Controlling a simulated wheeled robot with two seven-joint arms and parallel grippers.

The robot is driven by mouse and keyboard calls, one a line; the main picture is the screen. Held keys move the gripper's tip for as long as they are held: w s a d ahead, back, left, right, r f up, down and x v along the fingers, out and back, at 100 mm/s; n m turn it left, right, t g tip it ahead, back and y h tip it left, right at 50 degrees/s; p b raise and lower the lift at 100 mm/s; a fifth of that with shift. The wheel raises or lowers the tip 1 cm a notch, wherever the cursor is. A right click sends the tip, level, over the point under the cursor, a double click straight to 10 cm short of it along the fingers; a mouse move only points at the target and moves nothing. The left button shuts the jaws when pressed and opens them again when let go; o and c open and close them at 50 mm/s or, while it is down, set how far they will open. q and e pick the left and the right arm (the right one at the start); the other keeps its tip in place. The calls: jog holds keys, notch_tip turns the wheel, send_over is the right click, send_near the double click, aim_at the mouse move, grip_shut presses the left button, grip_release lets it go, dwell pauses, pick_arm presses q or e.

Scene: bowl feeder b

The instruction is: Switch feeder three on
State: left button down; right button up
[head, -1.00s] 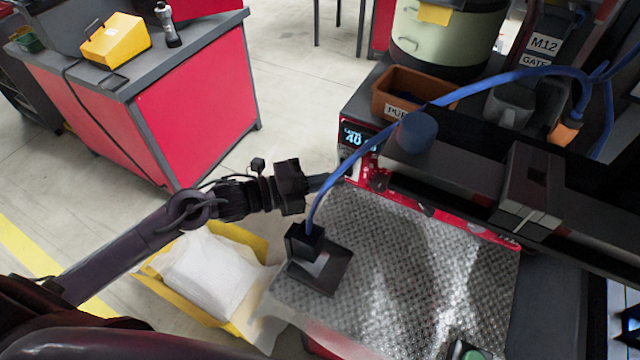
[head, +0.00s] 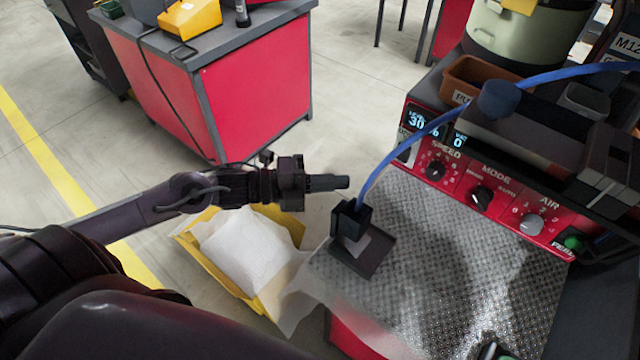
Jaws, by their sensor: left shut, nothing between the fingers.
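A red control panel (head: 462,190) faces me at the right in the head view. It has a lit display (head: 424,122) that seems to read 30%, a second display showing 0, a SPEED knob (head: 435,169), a MODE knob (head: 481,197), an AIR knob (head: 531,224) and a green button (head: 573,242). A pale switch-like part (head: 407,150) sits at the panel's left end. I cannot read a feeder number. My left gripper (head: 343,183) is shut and empty, left of the panel and apart from it.
A black stand (head: 362,249) with a blue cable (head: 420,130) rises from the textured metal plate (head: 440,270), close to my left gripper. An orange bin (head: 478,80) stands behind the panel. A yellow tray (head: 220,268) with a white bag is below my arm.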

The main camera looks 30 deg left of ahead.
pick_arm(q)
jog(key=shift+v, duration=1.25)
pick_arm(e)
jog(key=shift+s+f, duration=0.15)
jog(key=shift+s, duration=1)
pick_arm(q)
jog(key=shift+w+a+f, duration=0.1)
jog(key=shift+f, duration=0.15)
pick_arm(e)
jog(key=shift+w+a, duration=0.2)
jog(key=shift+w, duration=0.1)
